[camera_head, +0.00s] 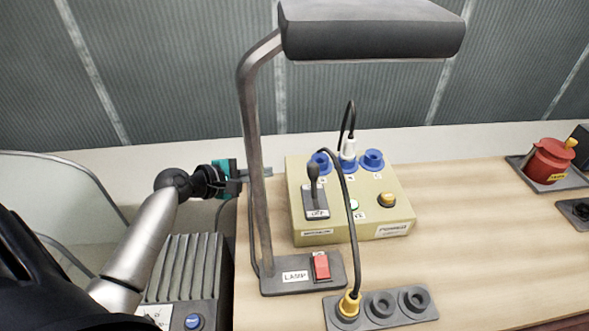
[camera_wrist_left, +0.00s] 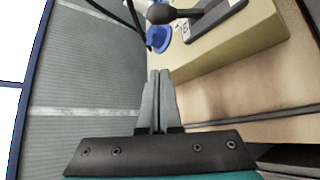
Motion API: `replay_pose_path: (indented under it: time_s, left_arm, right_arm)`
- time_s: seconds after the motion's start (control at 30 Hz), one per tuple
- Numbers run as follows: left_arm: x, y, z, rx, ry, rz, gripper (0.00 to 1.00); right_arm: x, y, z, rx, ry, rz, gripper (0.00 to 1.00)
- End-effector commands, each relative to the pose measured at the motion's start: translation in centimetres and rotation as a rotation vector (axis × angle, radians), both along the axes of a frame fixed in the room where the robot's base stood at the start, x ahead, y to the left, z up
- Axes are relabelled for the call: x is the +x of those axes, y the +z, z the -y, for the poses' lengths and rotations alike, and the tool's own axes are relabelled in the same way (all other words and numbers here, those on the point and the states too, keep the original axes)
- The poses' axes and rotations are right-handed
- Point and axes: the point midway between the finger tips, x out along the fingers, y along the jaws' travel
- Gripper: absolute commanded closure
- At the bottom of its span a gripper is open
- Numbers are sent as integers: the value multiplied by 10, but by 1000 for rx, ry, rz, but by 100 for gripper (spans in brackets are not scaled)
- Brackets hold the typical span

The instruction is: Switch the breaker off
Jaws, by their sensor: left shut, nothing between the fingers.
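A black lever switch (camera_head: 314,188) with a round knob stands upright on a grey plate at the left of a pale yellow box (camera_head: 375,216). Its small label is too small to read surely. In the left wrist view the lever (camera_wrist_left: 175,14) shows at the top, cut by the frame edge, with the box (camera_wrist_left: 225,48) beneath it. My left gripper (camera_head: 268,173) is shut and empty, just left of the box and partly behind the lamp post. In the left wrist view its fingertips (camera_wrist_left: 160,76) are together, apart from the lever. My right gripper is not in view.
A lamp (camera_head: 257,150) with a red switch (camera_head: 321,266) stands close in front of my left gripper. The box carries blue sockets (camera_head: 372,159), a yellow knob (camera_head: 387,200) and a plugged black cable. A socket strip (camera_head: 381,306) lies in front. A red rotary switch (camera_head: 548,160) sits far right.

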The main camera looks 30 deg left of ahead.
Motion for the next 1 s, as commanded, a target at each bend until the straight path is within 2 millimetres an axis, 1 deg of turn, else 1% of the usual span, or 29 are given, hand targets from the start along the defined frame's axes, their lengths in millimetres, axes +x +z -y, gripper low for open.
replay_pose_path:
  time_s: [0.17,0.7,0.73,0.8,1.0]
  left_arm:
    - [13,-6,4,-2,1,2,100]
    - [89,-44,30,-1,0,1,100]
    - [84,-38,35,0,-3,-1,100]
    - [80,-30,42,0,-2,0,100]
    - [73,-20,55,0,-1,-1,100]
  right_arm:
    - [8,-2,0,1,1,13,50]
    - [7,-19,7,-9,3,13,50]
    - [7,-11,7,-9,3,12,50]
    - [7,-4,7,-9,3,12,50]
    - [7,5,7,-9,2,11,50]
